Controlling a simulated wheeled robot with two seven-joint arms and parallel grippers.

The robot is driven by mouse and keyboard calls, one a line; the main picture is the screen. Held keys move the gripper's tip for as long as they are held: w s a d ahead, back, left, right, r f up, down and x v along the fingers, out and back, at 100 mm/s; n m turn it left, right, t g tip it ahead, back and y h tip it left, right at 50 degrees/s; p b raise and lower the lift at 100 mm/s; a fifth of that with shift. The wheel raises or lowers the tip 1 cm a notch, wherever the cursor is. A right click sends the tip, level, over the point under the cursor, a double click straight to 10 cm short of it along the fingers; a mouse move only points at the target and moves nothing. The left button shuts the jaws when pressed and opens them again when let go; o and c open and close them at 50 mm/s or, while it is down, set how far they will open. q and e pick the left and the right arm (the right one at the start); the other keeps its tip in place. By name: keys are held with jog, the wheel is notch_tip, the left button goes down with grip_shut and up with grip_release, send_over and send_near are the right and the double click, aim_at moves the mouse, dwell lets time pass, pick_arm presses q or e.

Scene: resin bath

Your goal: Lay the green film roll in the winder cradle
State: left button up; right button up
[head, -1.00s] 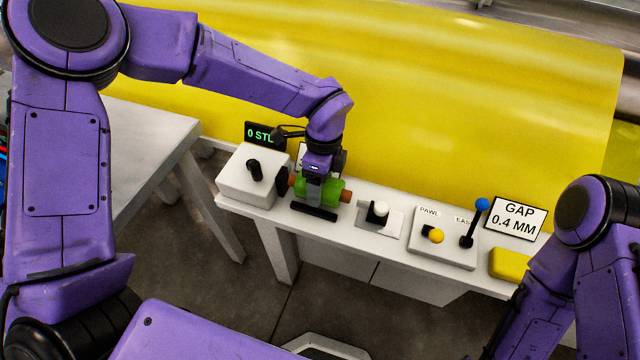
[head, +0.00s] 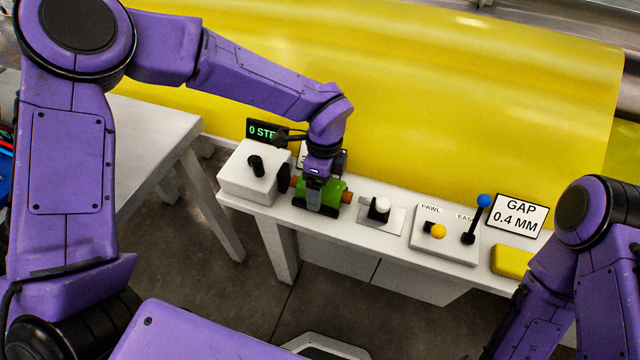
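The green film roll (head: 334,193), with brown core ends sticking out at both sides, lies level at the black winder cradle (head: 298,214) on the white bench, just right of the winder's white box (head: 243,183). My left gripper (head: 314,197) points down over the roll, with a grey finger against its near side; it looks shut on the roll. The far finger is hidden. The roll overlaps the cradle in the picture, but whether it rests fully in it is hard to tell. My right gripper is out of view; only its arm shows at the right.
A small display (head: 262,132) stands behind the box. Yellow film (head: 480,110) fills the back.

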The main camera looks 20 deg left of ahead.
pick_arm(q)
jog(key=shift+s+f, duration=0.1)
jog(key=shift+f, duration=0.2)
notch_tip(320, 180, up, 13)
jog(key=w, duration=0.2)
jog(key=shift+w+p, duration=0.3)
jog(key=shift+p, duration=0.1)
